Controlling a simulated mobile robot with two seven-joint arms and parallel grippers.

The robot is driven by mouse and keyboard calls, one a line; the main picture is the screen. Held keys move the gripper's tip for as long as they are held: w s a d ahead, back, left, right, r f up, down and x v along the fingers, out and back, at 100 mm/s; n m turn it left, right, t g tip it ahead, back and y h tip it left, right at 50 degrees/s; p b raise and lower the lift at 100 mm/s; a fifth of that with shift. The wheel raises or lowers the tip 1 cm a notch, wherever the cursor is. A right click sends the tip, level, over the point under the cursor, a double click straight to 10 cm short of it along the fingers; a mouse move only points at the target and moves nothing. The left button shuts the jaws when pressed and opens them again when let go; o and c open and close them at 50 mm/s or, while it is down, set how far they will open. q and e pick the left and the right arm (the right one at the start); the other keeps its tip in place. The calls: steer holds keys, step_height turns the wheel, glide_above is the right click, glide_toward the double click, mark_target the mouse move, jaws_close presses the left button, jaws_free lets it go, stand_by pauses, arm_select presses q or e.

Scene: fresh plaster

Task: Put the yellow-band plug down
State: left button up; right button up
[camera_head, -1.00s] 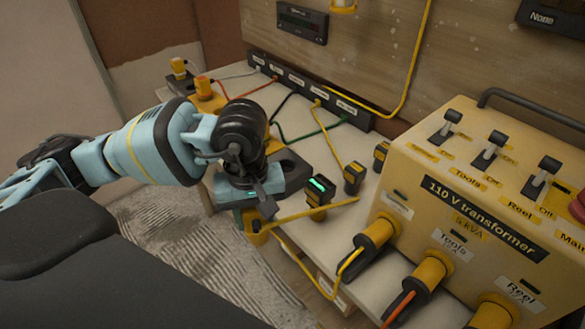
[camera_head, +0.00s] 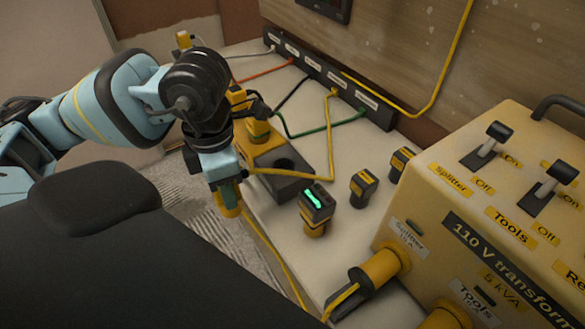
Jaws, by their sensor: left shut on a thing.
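My left gripper (camera_head: 224,185) points down at the left edge of the bench. It is shut on a plug with a yellow body (camera_head: 229,204), held upright just off the bench edge; the jaws hide its upper part. A yellow cable (camera_head: 262,240) shows below it, running down to the right. I cannot make out a band on the held plug. A yellow block with a dark, holed front part (camera_head: 287,166) lies right of the gripper, with another yellow plug (camera_head: 259,128) standing at its back. My right gripper is not in view.
A tester with a green-lit display (camera_head: 317,203) and two small black-and-yellow pieces (camera_head: 363,187) (camera_head: 401,162) stand on the bench. The yellow transformer (camera_head: 480,215) fills the right. A black socket strip (camera_head: 330,80) with several cables runs along the back. Bare bench (camera_head: 270,205) lies left of the tester.

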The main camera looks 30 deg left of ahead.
arm_select(q)
steer(key=shift+w+a+n, duration=0.2)
steer(key=shift+n, duration=0.6)
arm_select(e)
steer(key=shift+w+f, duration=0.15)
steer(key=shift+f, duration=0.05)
arm_select(q)
steer(key=shift+r, duration=0.1)
steer(key=shift+w, duration=0.4)
steer(key=w+f, duration=0.1)
steer(key=w, duration=1.3)
steer(key=shift+w+d+f+p, duration=0.15)
steer(key=shift+d+f+p, duration=0.1)
steer(key=shift+d+p, duration=0.15)
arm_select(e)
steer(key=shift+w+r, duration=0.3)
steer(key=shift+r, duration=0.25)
arm_select(q)
steer(key=shift+w, duration=0.1)
